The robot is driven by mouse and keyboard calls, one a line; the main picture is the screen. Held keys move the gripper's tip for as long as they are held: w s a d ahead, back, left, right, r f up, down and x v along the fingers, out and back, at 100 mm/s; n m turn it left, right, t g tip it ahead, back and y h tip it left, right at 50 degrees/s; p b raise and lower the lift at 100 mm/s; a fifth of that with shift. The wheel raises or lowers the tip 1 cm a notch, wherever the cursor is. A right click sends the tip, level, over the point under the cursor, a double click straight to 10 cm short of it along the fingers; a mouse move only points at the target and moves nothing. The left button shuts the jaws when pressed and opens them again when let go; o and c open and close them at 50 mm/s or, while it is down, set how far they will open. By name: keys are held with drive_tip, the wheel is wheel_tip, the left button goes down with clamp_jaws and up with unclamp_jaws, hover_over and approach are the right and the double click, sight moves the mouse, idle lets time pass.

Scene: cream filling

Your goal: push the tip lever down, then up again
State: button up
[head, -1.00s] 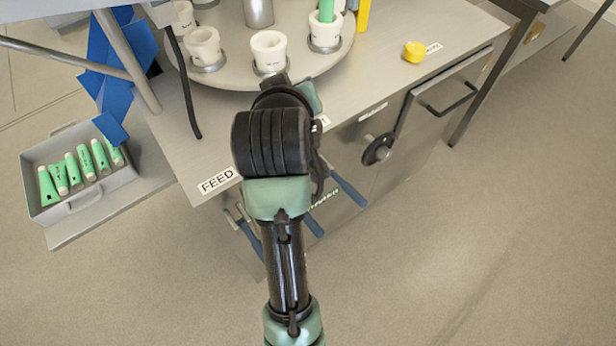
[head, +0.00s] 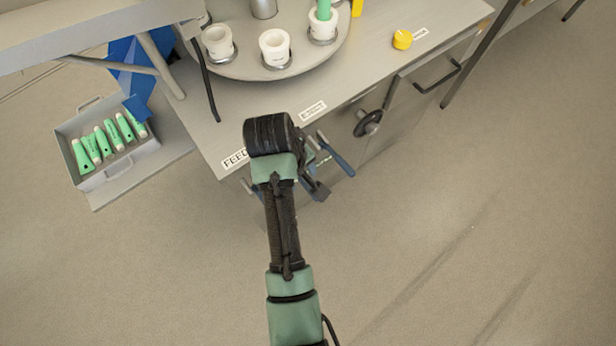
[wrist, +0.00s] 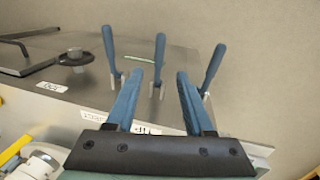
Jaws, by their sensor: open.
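Three blue-handled levers stick out from the cabinet front. I cannot read which is the tip lever. My gripper (wrist: 159,73) is open, its two blue fingers apart and empty. In the picture the middle lever shows between the fingertips, seemingly beyond them; contact cannot be made out. In the head view my arm partly hides the levers; one blue handle (head: 338,157) shows right of my wrist.
A dark crank wheel (head: 368,123) and a door handle (head: 438,78) stick out of the cabinet front. White cups (head: 275,48) stand on the turntable (head: 255,72) above. A yellow cap (head: 402,40) lies on the top. A tray (head: 92,130) of green tubes stands left. The floor in front is clear.

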sight(308, 188)
drive_tip(key=f, duration=0.3)
drive_tip(key=d+f, duration=0.1)
drive_tip(key=f, duration=0.2)
drive_tip(key=w+f, duration=0.1)
drive_tip(key=f, duration=0.2)
drive_tip(key=shift+w+d+f+b, duration=0.1)
drive_tip(key=shift+d+f+b, duration=0.15)
drive_tip(key=shift+f+b, duration=0.1)
clamp_jaws()
idle(0.9)
